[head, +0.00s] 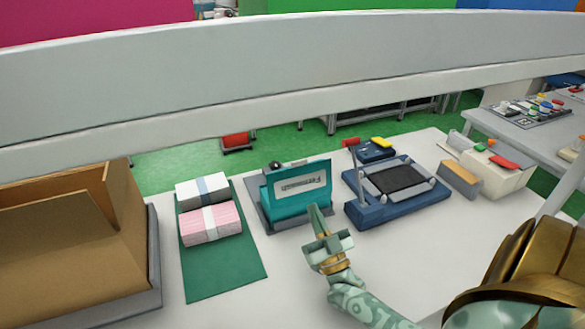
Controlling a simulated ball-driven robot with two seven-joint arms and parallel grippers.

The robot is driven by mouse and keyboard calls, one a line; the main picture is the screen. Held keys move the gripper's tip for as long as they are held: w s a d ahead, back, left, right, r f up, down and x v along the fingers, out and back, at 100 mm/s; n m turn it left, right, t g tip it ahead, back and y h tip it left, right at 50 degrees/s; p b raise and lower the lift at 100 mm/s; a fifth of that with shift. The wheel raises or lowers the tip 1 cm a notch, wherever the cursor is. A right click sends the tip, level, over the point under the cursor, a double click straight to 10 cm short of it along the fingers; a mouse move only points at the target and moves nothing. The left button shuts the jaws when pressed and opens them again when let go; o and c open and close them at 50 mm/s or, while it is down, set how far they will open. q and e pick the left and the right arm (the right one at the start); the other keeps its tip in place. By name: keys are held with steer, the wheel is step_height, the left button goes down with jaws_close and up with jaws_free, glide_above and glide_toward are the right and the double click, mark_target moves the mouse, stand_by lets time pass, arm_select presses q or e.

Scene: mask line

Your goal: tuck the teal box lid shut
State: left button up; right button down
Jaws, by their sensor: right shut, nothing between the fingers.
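The teal box (287,211) stands on a grey fixture (260,214) in the middle of the white table. Its teal panel with a pale printed label (301,185) stands raised and tilted, and the lettering looks upside down. Whether the lid's front flap is tucked cannot be told from here. My right gripper (316,211) is shut and empty, close to the box's front right corner. It overlaps the box's lower right edge in the picture; contact cannot be told. My left gripper is out of view.
On the left are an open cardboard carton (70,262) and a green mat (225,270) with pink and white mask stacks (210,224). Right of the box is a blue device (385,212) with an upright post. A white bin (490,178) stands farther right.

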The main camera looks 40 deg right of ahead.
steer(key=w+d+r, duration=0.1)
steer(key=w+d, duration=0.1)
steer(key=w, duration=0.3)
steer(key=w+d+r+m+h+b, duration=0.1)
steer(key=w+d+r, duration=0.1)
steer(key=w, duration=0.3)
steer(key=shift+w+d+r+g, duration=0.2)
steer(key=shift+d+r+g, duration=0.1)
steer(key=shift+d, duration=0.5)
steer(key=shift+r, duration=0.1)
